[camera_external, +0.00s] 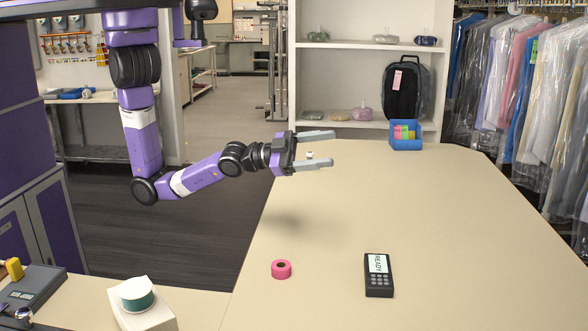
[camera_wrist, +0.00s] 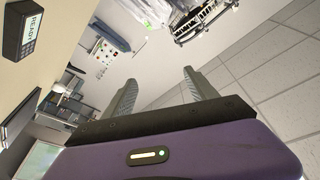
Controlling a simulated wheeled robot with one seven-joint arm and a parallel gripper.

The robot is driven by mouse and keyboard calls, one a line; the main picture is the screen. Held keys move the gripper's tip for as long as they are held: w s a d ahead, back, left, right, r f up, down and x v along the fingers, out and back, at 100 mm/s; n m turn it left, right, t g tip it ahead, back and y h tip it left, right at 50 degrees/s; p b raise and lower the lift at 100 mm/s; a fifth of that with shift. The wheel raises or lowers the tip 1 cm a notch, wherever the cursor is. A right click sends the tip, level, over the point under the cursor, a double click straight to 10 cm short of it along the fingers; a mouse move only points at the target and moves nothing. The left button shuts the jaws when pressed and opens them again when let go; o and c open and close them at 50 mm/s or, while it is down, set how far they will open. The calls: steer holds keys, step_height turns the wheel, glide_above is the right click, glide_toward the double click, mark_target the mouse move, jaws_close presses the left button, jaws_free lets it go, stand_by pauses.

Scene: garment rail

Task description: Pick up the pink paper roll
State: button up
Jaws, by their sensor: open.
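The pink paper roll (camera_external: 281,270) sits on the beige table in the external view, near the table's front left. It is a small ring-shaped roll with a dark centre hole. My gripper (camera_external: 322,149) is open and empty. It is held above the far left part of the table, well behind the roll and a little to its right, with its fingers pointing right. In the wrist view my open fingers (camera_wrist: 160,85) show with nothing between them. The roll does not show in the wrist view.
A black handheld device (camera_external: 378,275) reading READY lies right of the roll; it also shows in the wrist view (camera_wrist: 22,30). A blue box (camera_external: 406,135) stands at the table's back. A teal roll (camera_external: 137,294) sits on a white block at front left. The middle of the table (camera_external: 440,210) is clear.

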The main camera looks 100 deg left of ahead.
steer(key=w+d+r+n+g+y, duration=0.1)
steer(key=w+d+r+n+y, duration=0.2)
steer(key=w, duration=0.6)
steer(key=w+d+f+m+g+y, duration=0.1)
steer(key=w+d+f+g+y, duration=0.15)
steer(key=d+g, duration=0.3)
steer(key=m+g+h, duration=0.2)
steer(key=m+g, duration=0.5)
steer(key=g, duration=0.6)
glide_above(281, 265)
steer(key=w, duration=0.1)
step_height(281, 265, down, 13)
steer(key=shift+w+a+f, duration=0.15)
steer(key=shift+s+m+g, duration=0.25)
steer(key=shift+s+m, duration=0.05)
steer(key=shift+s, duration=0.05)
steer(key=shift+s+f+p, duration=0.15)
steer(key=shift+f+p, duration=0.3)
steer(key=shift+f, duration=1.55)
steer(key=shift+s+f+p, duration=0.15)
steer(key=shift+f+p, duration=0.3)
steer(key=shift+f, duration=1.5)
steer(key=shift+c, duration=0.2)
steer(key=c, duration=1.4)
steer(key=shift+r, duration=0.1)
